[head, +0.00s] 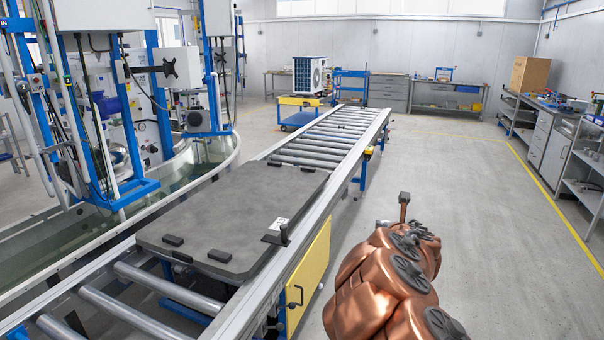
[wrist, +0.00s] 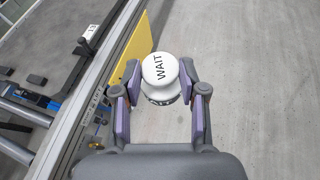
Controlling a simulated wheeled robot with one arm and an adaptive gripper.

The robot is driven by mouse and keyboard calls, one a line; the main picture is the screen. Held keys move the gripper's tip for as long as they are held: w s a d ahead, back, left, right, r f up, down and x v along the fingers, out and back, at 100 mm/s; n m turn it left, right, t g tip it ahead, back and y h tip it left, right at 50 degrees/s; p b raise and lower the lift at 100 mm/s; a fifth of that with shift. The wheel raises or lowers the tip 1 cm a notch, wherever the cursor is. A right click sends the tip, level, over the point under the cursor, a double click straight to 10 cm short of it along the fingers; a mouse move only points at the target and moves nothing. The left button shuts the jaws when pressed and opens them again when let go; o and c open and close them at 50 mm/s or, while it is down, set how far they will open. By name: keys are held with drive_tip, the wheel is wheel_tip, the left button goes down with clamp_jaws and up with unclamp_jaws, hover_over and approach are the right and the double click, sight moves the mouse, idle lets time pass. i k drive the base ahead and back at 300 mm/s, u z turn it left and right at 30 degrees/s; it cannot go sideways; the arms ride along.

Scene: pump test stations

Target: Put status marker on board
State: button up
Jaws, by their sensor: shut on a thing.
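The status marker (wrist: 160,70) is a white, round-topped piece with WAIT in black on its top and more lettering on its side. My gripper (wrist: 161,82) is shut on it, one purple-padded finger on each side. In the head view my copper arm hides most of the gripper, and I cannot make out the marker clearly. The board (head: 225,215) is a dark flat plate lying on the roller conveyor, with several black blocks along its edges. A white label (head: 279,223) and a short black post sit at its right edge. The gripper is right of the board, over the floor.
The conveyor's metal side rail (head: 290,245) and a yellow panel (head: 308,275) lie between the board and my arm. A water tank (head: 60,235) with a blue frame is on the left. Open floor (head: 460,200) lies right, with shelves (head: 570,150) along the wall.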

sight(255, 199)
drive_tip(key=i, duration=3.5)
drive_tip(key=u, duration=3.5)
